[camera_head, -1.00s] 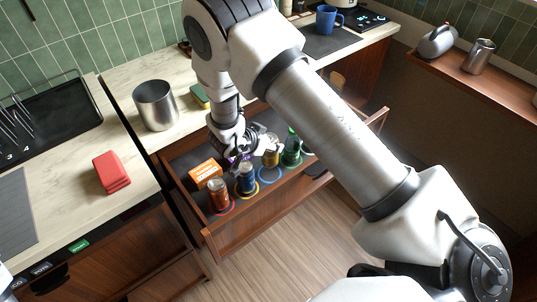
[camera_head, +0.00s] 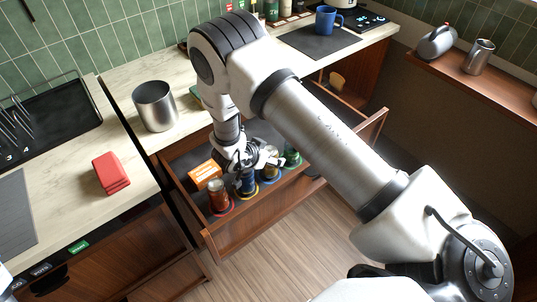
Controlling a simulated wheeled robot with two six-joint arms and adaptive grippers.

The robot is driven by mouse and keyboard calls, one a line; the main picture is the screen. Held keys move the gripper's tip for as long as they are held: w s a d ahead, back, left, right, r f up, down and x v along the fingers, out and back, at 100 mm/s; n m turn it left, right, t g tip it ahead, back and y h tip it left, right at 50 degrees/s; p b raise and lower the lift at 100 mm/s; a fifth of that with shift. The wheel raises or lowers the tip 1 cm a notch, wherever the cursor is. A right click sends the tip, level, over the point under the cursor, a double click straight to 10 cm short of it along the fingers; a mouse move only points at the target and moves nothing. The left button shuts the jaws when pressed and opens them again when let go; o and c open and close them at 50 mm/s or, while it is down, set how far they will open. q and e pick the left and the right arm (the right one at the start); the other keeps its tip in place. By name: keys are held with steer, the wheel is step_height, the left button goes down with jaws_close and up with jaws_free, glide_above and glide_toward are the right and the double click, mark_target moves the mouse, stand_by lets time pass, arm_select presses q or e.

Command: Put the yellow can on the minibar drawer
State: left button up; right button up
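The yellow can (camera_head: 270,173) stands or hangs in the open wooden drawer (camera_head: 262,217), over the blue ring, between the blue can (camera_head: 247,185) and the green bottle (camera_head: 291,157). My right gripper (camera_head: 262,160) reaches down into the drawer from above. Its fingers are at the yellow can's upper part and partly cover it. Whether they grip it is too small to tell, as is whether the can's base touches the drawer floor.
A red can (camera_head: 218,194) on a red ring and an orange box (camera_head: 205,172) are at the drawer's left. A metal canister (camera_head: 155,105) and a red block (camera_head: 111,173) stand on the counters. Drawer items are close to my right gripper.

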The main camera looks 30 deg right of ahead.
steer(key=shift+r, duration=0.1)
steer(key=shift+a+r+p, duration=0.1)
steer(key=shift+r+p, duration=0.25)
steer(key=shift+p, duration=0.05)
steer(key=p+v, duration=1)
steer(key=v, duration=0.1)
steer(key=shift+r, duration=0.1)
steer(key=shift+s+r+p, duration=0.15)
steer(key=shift+p, duration=0.4)
steer(key=shift+a, duration=0.2)
steer(key=shift+f, duration=0.2)
